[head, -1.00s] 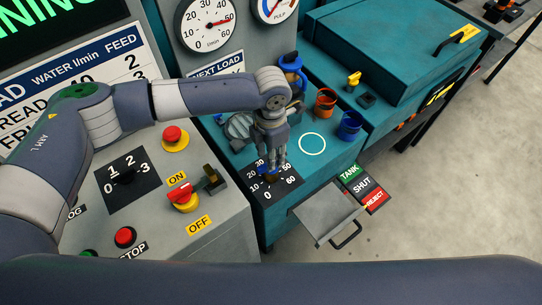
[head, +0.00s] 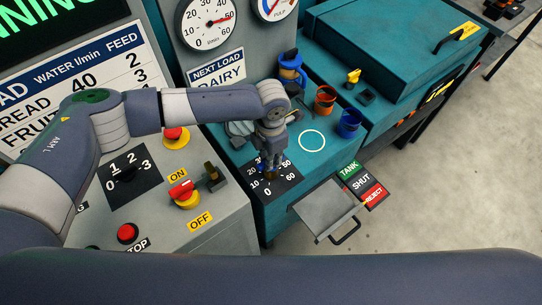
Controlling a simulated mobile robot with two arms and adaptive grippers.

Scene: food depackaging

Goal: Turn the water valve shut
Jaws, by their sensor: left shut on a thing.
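The water valve is a knob on a black dial plate (head: 284,187) marked from 0 to 60, on top of the teal machine. My left gripper (head: 270,174) points down over this plate and is shut on the valve knob. The fingers hide most of the knob, so its exact setting cannot be read. A round l/min gauge (head: 206,24) on the grey panel has its red needle pointing right, toward the high numbers. My right gripper is not in view.
A red-and-yellow ON/OFF switch (head: 186,195) stands left of the dial. Blue and orange cups (head: 325,100) stand behind on the teal top. An open metal drawer (head: 325,207) juts out in front, beside TANK, SHUT and REJECT labels (head: 361,183). Open floor lies at right.

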